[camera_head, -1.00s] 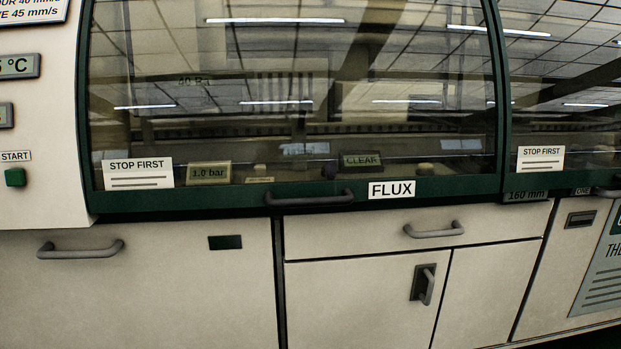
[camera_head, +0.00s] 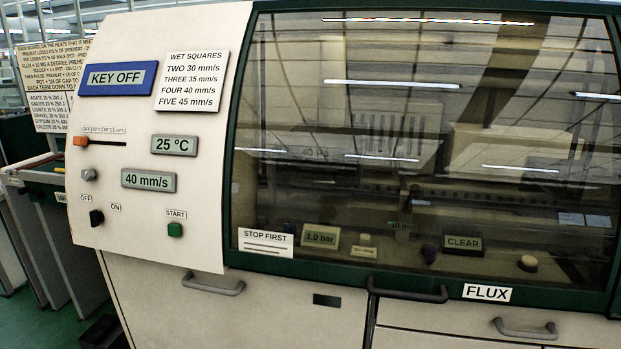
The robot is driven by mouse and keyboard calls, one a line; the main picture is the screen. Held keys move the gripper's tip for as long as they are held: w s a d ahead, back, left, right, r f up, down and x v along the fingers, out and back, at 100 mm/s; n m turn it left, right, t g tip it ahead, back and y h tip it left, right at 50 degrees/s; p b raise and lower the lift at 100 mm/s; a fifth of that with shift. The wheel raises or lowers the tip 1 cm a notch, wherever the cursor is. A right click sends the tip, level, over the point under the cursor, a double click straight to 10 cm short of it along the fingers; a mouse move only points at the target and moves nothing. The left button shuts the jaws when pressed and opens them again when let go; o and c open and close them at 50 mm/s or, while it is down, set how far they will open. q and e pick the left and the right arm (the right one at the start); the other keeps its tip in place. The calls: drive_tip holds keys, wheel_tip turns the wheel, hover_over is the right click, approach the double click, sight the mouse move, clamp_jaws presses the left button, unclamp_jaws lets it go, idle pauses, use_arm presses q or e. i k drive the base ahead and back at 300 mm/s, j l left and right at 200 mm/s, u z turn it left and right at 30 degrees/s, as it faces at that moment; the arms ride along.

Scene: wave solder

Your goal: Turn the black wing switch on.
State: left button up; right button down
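The black wing switch (camera_head: 97,217) is on the lower left of the white control panel (camera_head: 205,215) in the head view. An OFF label (camera_head: 86,198) is above it to the left, and an ON label (camera_head: 116,207) is above it to the right. The switch sits nearer the OFF label; its exact turn is too small to tell. A blue-framed display (camera_head: 118,78) reads KEY OFF. Neither of my grippers is in view.
A grey round knob (camera_head: 86,174), an orange slider (camera_head: 81,141) and a green START button (camera_head: 175,230) surround the switch. The glass FLUX hood (camera_head: 400,130) is to the right. A conveyor rail (camera_head: 35,165) stands at the left. Drawer handles (camera_head: 213,286) stick out below.

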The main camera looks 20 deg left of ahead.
sight(96, 216)
drive_tip(key=u, duration=1.85)
drive_tip(key=i+j+z, duration=0.1)
drive_tip(key=i+j, duration=0.35)
drive_tip(key=i+j+z, duration=0.1)
drive_tip(key=i+j, duration=0.3)
drive_tip(key=j, duration=0.15)
drive_tip(key=i+j+z, duration=0.15)
drive_tip(key=i+j, duration=0.2)
drive_tip(key=j, duration=0.2)
